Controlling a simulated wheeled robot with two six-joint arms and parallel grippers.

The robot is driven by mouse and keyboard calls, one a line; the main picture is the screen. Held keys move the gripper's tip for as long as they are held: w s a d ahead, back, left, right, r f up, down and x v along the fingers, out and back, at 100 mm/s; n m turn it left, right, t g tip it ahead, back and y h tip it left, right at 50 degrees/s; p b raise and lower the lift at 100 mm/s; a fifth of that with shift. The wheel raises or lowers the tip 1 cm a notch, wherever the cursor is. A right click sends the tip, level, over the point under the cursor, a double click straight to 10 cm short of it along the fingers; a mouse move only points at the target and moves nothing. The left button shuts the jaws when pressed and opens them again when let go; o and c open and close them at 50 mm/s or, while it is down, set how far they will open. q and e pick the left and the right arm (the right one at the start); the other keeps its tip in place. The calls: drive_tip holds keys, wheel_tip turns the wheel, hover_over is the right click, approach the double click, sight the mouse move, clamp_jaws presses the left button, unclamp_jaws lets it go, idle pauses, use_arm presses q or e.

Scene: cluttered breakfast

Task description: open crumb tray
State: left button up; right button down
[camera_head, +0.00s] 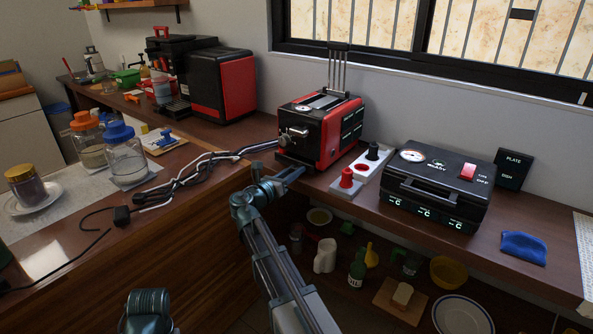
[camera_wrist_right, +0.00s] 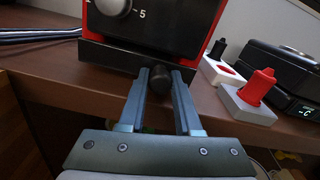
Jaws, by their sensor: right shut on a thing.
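The red and black toaster (camera_head: 322,128) stands on the counter, with a dial and lever on its front. Its crumb tray (camera_wrist_right: 108,56) is the dark strip along the base, below the red-edged body, with a round black knob (camera_wrist_right: 160,86). My right gripper (camera_head: 292,174) reaches up to the toaster's lower front. In the wrist view its fingers (camera_wrist_right: 165,82) are on both sides of the knob, shut on it. In the head view the arm and fingers hide the knob. My left gripper is out of view.
Red and black knobs (camera_head: 347,177) on white blocks and a black waffle maker (camera_head: 436,186) stand right of the toaster. Cables (camera_head: 190,168) lie to its left. A shelf below holds bottles, a bowl (camera_head: 449,272) and a plate (camera_head: 463,316).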

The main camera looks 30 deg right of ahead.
drive_tip(key=v, duration=1.3)
drive_tip(key=shift+a, duration=0.25)
drive_tip(key=shift+s, duration=0.1)
drive_tip(key=c, duration=0.6)
unclamp_jaws()
drive_tip(key=v, duration=0.7)
drive_tip(key=shift+a, duration=0.2)
drive_tip(key=shift+s, duration=0.1)
